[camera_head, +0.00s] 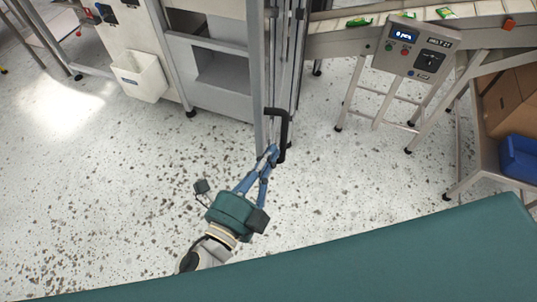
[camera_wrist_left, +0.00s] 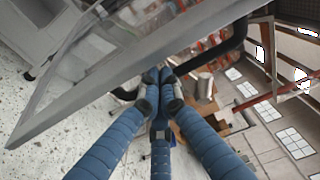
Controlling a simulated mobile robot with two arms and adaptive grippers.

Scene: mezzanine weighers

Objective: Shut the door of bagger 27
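The bagger's door (camera_head: 260,75) stands open, seen nearly edge-on in the head view. In the left wrist view its grey frame (camera_wrist_left: 110,72) and clear pane cross the upper left. A black bar handle (camera_head: 285,125) is on the door; it also shows in the left wrist view (camera_wrist_left: 215,53). My left gripper (camera_head: 272,153) is at the handle's lower part, its blue fingers closed together around the bar. The fingertips hide the part of the bar between them. My right gripper is in neither view.
A control box (camera_head: 416,48) marked 27 stands by a conveyor (camera_head: 340,42) with green packs. The grey machine cabinet (camera_head: 220,75) with a white bin (camera_head: 139,75) is left of the door. A bench with a blue crate (camera_head: 519,158) is at right. Speckled floor is clear around the gripper.

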